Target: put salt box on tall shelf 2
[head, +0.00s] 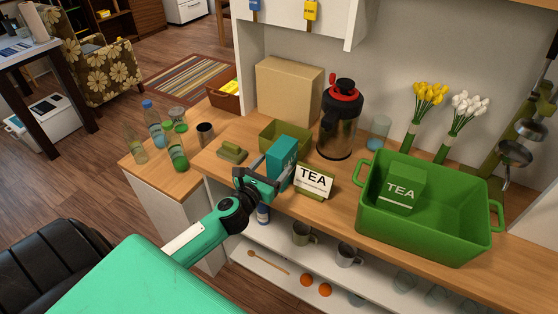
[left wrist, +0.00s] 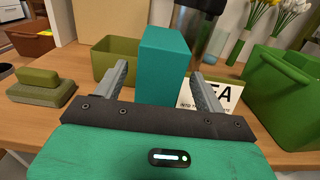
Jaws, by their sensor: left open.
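A plain teal box (head: 283,158), which I take for the salt box, stands upright on the wooden counter. My left gripper (head: 272,177) reaches it from the front, low and near the counter's edge. In the left wrist view the teal box (left wrist: 163,62) stands between the two open fingers, with a visible gap on each side. The box's lower part is hidden behind my gripper's body. My right gripper is not in view. I cannot tell which shelf is tall shelf 2.
A white TEA sign (head: 314,180) stands close right of the box. An olive container (head: 290,131) is behind it, with a dark flask (head: 339,125) behind right. A green tub (head: 430,232) holding a TEA box (head: 402,185) is at right. Bottles (head: 177,152) stand left.

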